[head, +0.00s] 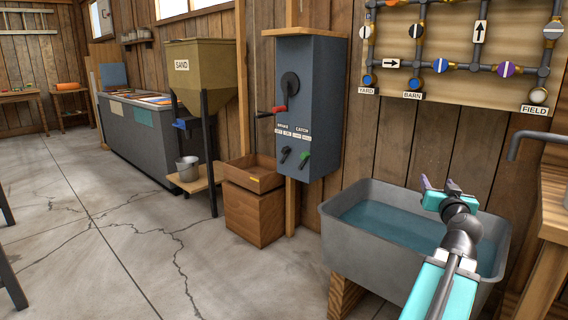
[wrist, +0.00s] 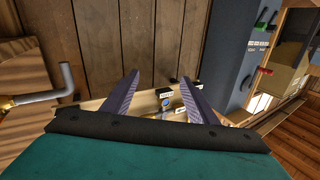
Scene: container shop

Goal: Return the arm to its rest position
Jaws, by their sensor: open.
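My gripper (head: 439,188) is in the head view at the lower right, above the water-filled grey sink (head: 337,236). My teal and dark arm reaches up to it from the bottom edge. In the wrist view the two purple-grey fingers of my gripper (wrist: 158,95) stand apart with nothing between them. The wooden wall and part of the pipe board (wrist: 97,102) show behind them. The gripper appears apart from the wall and from the sink rim.
A blue-grey box with cranks and levers (head: 310,105) hangs left of the sink. The pipe board (head: 460,60) is on the wall above. A wooden bench (head: 550,215) with a grey spout (head: 530,140) is at right. A sand hopper (head: 200,75) stands farther left. Open floor lies at left.

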